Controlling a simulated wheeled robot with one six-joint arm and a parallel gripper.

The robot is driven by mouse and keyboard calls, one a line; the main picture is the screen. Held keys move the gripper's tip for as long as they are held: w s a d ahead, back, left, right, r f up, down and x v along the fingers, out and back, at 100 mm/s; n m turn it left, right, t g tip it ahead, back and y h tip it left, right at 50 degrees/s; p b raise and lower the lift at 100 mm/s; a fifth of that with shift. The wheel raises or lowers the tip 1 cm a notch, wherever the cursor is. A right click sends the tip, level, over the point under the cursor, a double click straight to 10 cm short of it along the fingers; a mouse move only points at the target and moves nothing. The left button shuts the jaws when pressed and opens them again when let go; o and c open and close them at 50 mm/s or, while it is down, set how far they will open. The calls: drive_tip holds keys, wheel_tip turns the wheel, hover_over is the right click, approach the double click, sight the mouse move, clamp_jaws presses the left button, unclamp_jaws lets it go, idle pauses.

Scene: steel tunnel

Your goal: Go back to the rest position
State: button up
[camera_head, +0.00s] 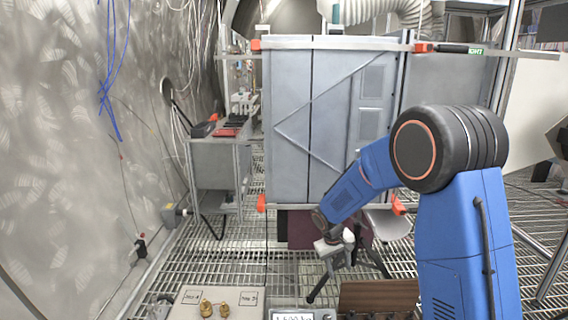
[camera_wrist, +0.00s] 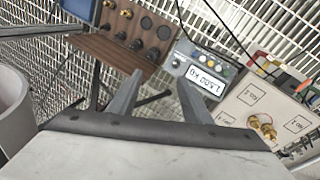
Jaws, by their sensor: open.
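My gripper (camera_wrist: 161,76) shows in the wrist view with its two grey fingers apart and nothing between them. In the head view my blue arm reaches down and forward from the right, with its wrist above the bench items in front of the grey cabinet. The fingers are hard to make out there. In the wrist view the fingertips point towards a wooden panel with knobs (camera_wrist: 120,45) and a meter with a lit display (camera_wrist: 203,78). I cannot tell the exact gap to them.
A pale board (camera_head: 215,300) with brass fittings lies at the bottom of the head view. The wooden panel (camera_head: 380,295) is beside the meter's display (camera_head: 292,316). A grey cabinet (camera_head: 290,110) stands behind. A side cart (camera_head: 215,160) and curved tunnel wall (camera_head: 80,150) are left.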

drive_tip(key=s+d+r+m+t+y, duration=0.1)
drive_tip(key=s+d+r, duration=0.3)
drive_tip(key=s+r, duration=0.5)
drive_tip(key=s+d+r+m, duration=0.1)
drive_tip(key=s+d+r, duration=0.2)
drive_tip(key=s+r, duration=0.6)
drive_tip(key=s+d+r+t+y, duration=0.1)
drive_tip(key=s, duration=1)
drive_tip(key=s+d+r+m+t, duration=0.1)
drive_tip(key=s+r, duration=0.1)
drive_tip(key=s, duration=0.9)
drive_tip(key=shift+s+r+m+y, duration=0.25)
drive_tip(key=shift+s+m+y, duration=0.05)
drive_tip(key=shift+s+y, duration=0.1)
